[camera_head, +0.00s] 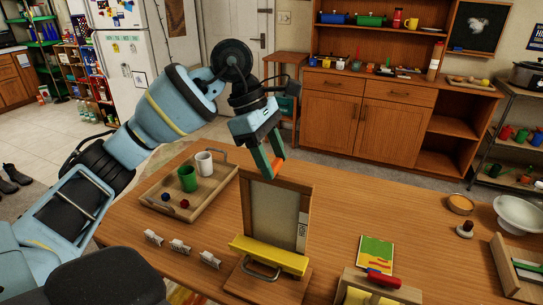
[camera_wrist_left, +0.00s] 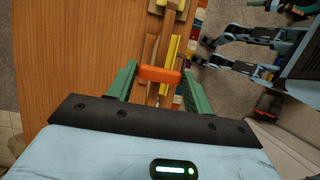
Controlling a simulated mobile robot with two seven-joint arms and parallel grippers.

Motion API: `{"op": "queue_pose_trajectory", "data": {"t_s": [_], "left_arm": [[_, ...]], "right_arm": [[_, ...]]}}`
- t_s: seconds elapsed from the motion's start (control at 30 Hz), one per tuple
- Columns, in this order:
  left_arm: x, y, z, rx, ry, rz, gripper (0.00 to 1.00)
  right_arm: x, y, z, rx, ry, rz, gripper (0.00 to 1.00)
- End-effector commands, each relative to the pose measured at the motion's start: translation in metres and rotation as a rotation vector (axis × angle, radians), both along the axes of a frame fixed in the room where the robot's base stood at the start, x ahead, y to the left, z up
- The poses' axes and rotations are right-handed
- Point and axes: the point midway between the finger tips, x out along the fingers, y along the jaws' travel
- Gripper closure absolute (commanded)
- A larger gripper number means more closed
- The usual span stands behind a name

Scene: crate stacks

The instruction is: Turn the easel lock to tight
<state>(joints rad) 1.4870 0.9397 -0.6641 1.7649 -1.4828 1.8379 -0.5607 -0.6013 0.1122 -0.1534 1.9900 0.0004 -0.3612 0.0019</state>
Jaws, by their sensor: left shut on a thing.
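The easel (camera_head: 270,213) stands on the wooden table in the head view, with an upright brown panel, a yellow ledge (camera_head: 268,254) and a grey looped handle at its front. The orange lock (camera_head: 278,170) is at the panel's top edge and mostly hidden by a finger in the head view. My left gripper (camera_head: 272,160) reaches down from behind and is shut on the lock. In the left wrist view, the orange lock (camera_wrist_left: 160,74) spans between the green fingers of the left gripper (camera_wrist_left: 158,82). The lock's markings cannot be read.
A tray (camera_head: 150,203) with a green cup and a white cup stands left of the easel. Small white holders (camera_head: 180,246) lie front left. A colourful card (camera_head: 376,253) and a red-handled item (camera_head: 384,279) are at right. Bare table lies right of the panel.

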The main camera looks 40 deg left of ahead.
Motion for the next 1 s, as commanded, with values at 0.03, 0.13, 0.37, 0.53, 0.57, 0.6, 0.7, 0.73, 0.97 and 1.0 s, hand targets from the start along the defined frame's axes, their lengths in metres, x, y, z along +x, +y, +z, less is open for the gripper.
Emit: {"op": "queue_pose_trajectory", "data": {"t_s": [0.03,0.13,0.37,0.53,0.57,0.6,0.7,0.73,0.97,1.0], "left_arm": [[0.000,0.000,0.000,0.002,0.000,-0.003,0.72],[0.000,0.000,0.000,0.002,0.000,-0.006,0.72],[0.000,0.000,0.000,0.002,0.000,-0.005,0.72],[0.000,0.000,0.000,0.002,0.000,-0.005,0.31],[0.000,0.000,0.000,0.002,0.000,-0.005,0.27],[0.000,0.000,0.000,0.002,0.001,-0.004,0.27],[0.000,0.000,0.000,0.001,0.001,-0.004,0.27],[0.000,0.000,0.000,0.001,0.001,-0.004,0.27],[0.000,0.003,0.008,0.001,-0.002,-0.003,0.27],[-0.001,0.005,0.013,0.001,-0.003,-0.003,0.27]], "right_arm": [[0.001,0.000,0.000,0.000,-0.001,0.000,0.64],[0.001,0.000,0.001,0.001,-0.003,0.000,0.64],[0.001,0.000,0.002,0.001,-0.004,0.000,0.64],[0.001,0.000,0.001,0.001,-0.004,0.000,0.64],[0.001,0.000,0.001,0.001,-0.003,0.000,0.64],[0.001,0.000,0.001,0.001,-0.003,0.000,0.64],[0.000,0.000,0.001,0.000,-0.001,0.000,0.64],[0.000,0.000,0.001,0.000,-0.001,0.000,0.64],[-0.003,0.000,0.000,0.000,0.005,0.000,0.64],[-0.004,0.000,0.000,0.000,0.006,0.000,0.64]]}}
